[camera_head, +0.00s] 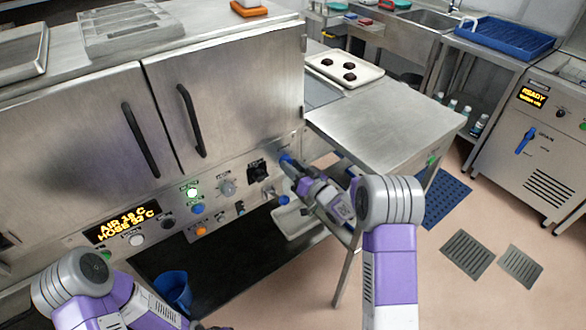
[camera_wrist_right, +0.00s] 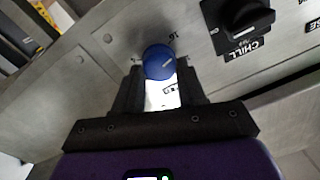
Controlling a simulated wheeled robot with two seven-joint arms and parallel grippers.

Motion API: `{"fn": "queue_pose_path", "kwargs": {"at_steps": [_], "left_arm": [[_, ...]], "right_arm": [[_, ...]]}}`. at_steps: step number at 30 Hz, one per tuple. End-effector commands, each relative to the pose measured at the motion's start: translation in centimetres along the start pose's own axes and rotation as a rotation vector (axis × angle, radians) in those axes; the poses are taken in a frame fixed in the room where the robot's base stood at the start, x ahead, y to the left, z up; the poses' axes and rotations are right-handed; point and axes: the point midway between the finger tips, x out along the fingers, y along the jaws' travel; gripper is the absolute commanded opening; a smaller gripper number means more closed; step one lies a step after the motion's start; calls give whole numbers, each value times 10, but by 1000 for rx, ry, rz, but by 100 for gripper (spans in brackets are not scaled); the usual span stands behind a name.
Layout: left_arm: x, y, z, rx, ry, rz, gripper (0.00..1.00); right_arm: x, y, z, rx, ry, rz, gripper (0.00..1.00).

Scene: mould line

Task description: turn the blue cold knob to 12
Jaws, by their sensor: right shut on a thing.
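The blue cold knob (camera_head: 286,158) is on the steel front panel, at the panel's right end. In the right wrist view the round blue knob (camera_wrist_right: 157,61) has a short pale pointer mark slanting to the upper right. Small scale marks stand around it, too small to read surely. My right gripper (camera_head: 291,163) reaches the panel and is shut on the knob; its dark fingers (camera_wrist_right: 160,78) stand on either side of it. Part of the panel behind the knob is hidden by the fingers. My left forearm shows at the lower left; its fingertips are out of frame.
A black CHILL selector (camera_wrist_right: 243,22) sits close beside the knob. Other knobs, buttons and an amber display (camera_head: 125,223) line the panel. A steel side table (camera_head: 385,125) with a tray (camera_head: 345,70) stands to the right. A blue cup (camera_head: 173,288) is below the panel.

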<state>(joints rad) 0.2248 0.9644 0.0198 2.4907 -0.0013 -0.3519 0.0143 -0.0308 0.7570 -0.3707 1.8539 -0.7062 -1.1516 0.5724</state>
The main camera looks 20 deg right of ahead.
Motion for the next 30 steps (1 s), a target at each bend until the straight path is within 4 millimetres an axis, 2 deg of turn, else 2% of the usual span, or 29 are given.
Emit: {"fn": "queue_pose_path", "kwargs": {"at_steps": [18,30], "left_arm": [[14,-5,-1,0,0,0,43],[15,-6,-1,0,0,0,43]], "right_arm": [[-1,2,2,556,29,-1,10],[0,1,3,744,37,-3,10]]}}
